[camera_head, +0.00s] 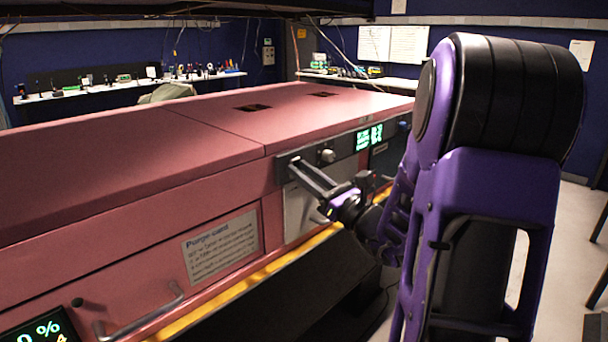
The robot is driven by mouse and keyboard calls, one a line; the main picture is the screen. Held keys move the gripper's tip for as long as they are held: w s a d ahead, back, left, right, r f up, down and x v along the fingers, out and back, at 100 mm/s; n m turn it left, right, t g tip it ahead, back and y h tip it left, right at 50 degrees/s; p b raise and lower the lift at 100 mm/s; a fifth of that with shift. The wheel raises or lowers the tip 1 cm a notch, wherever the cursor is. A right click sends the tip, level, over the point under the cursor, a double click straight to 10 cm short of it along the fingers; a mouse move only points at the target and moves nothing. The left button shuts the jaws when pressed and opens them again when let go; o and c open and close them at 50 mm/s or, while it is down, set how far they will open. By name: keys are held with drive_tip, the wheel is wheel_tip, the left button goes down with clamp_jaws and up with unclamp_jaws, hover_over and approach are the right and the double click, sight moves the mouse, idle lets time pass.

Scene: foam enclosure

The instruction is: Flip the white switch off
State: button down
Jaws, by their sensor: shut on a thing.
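A small pale knob (327,156) sits on a dark control strip on the front of the pink enclosure (230,135). I cannot tell whether it is the white switch or which way it is set. My purple arm reaches in from the right, and my gripper (326,208) is at the enclosure front, below the knob. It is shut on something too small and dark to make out.
Green displays (369,137) glow right of the knob. A yellow edge strip (245,291) runs along the lower front. A metal handle (140,318) and a text plate (221,247) are at lower left. My arm hides much of the right side.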

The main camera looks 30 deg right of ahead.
drive_tip(key=c, duration=0.6)
unclamp_jaws()
drive_tip(key=shift+c, duration=0.2)
drive_tip(key=v, duration=1.7)
drive_tip(key=shift+s, duration=0.25)
